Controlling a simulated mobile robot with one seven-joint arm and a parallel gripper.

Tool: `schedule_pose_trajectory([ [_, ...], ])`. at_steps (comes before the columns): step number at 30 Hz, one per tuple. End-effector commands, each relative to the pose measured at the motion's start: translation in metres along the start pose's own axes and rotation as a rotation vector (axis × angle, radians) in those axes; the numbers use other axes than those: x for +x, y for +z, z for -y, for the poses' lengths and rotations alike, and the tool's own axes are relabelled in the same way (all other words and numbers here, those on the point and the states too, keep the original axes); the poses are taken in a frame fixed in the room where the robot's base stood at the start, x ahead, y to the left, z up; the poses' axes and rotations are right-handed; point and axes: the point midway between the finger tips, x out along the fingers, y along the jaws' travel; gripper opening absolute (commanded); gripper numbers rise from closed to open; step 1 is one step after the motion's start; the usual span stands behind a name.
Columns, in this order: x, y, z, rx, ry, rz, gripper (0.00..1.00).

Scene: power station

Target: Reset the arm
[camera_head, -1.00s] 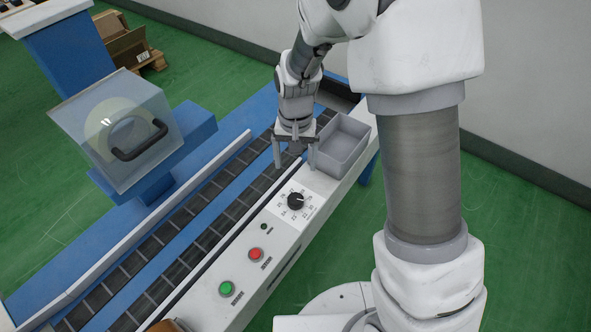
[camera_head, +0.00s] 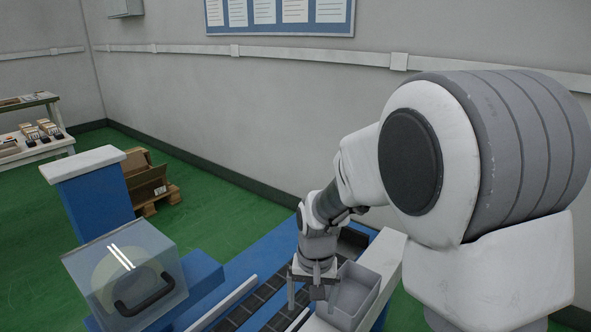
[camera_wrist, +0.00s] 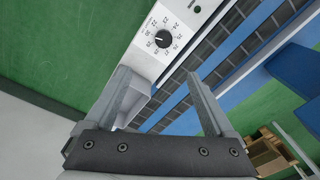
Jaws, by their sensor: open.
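My gripper (camera_head: 312,292) hangs pointing down over the conveyor, just left of a grey open bin, in the head view. In the wrist view my gripper (camera_wrist: 163,92) has its two fingers spread wide with nothing between them. A black dial knob (camera_wrist: 163,39) on a white panel with a number scale shows beyond the fingertips, apart from them. My arm reaches in from the right of the head view.
The grey bin (camera_head: 351,295) stands close beside my gripper. A clear box with a black handle (camera_head: 141,295) is at the lower left. The conveyor (camera_wrist: 228,68) runs beside the panel. A blue pillar (camera_head: 96,208), a pallet with boxes (camera_head: 152,186) and a wall (camera_head: 250,110) lie behind.

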Motion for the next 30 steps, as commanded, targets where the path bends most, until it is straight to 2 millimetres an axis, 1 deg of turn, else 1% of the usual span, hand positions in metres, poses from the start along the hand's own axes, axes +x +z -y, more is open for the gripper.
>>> schedule_pose_trajectory([
  [1,-0.019,0.002,-0.007,-0.001,-0.013,-0.026,0.89],
  [6,-0.068,0.018,-0.029,-0.022,-0.039,-0.095,0.89],
  [12,-0.116,0.045,-0.056,-0.048,-0.054,-0.182,0.89],
  [15,-0.136,0.062,-0.068,-0.061,-0.055,-0.225,0.89],
  [21,-0.166,0.097,-0.092,-0.086,-0.046,-0.316,0.89],
  [25,-0.178,0.119,-0.104,-0.101,-0.031,-0.368,0.89],
  [30,-0.186,0.144,-0.117,-0.117,-0.008,-0.426,0.89],
])
